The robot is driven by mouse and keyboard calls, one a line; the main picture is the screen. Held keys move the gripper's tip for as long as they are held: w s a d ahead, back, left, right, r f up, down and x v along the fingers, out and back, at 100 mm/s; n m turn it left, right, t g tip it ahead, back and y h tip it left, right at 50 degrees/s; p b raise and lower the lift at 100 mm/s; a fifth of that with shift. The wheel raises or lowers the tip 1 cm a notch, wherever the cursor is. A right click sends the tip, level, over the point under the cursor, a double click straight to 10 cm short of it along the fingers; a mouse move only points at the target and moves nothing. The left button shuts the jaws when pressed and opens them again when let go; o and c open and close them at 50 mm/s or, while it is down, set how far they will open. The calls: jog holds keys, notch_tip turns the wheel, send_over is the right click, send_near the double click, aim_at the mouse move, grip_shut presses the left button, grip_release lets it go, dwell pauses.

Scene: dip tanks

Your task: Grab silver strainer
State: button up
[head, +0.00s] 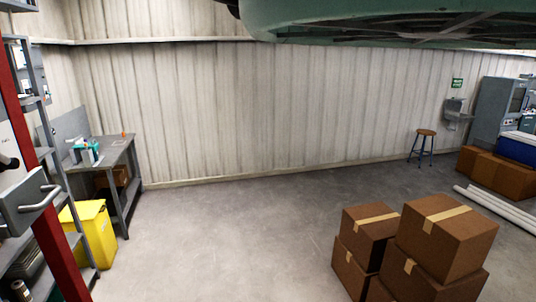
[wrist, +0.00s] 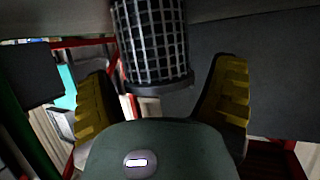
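A dark cylindrical mesh basket with a silvery grid, which looks like the silver strainer (wrist: 150,35), shows at the top middle of the wrist view. Its solid rim or base band faces my gripper, and its far end is cut off by the top edge. My gripper (wrist: 163,70) is open, with one yellow-padded finger on each side of the strainer. Gaps show between both pads and the strainer, so neither finger visibly touches it. I cannot tell how deep it sits between the fingers. I cannot make out the strainer or my gripper in the head view.
Grey panels flank the strainer in the wrist view. In the head view, a shelf rack with a red post (head: 45,190) stands close at left, beside a yellow bin (head: 95,232) and a workbench (head: 122,160). Cardboard boxes (head: 445,240) stand at lower right. The middle floor is clear.

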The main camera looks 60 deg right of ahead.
jog(key=c, duration=1.1)
jog(key=shift+r, duration=0.15)
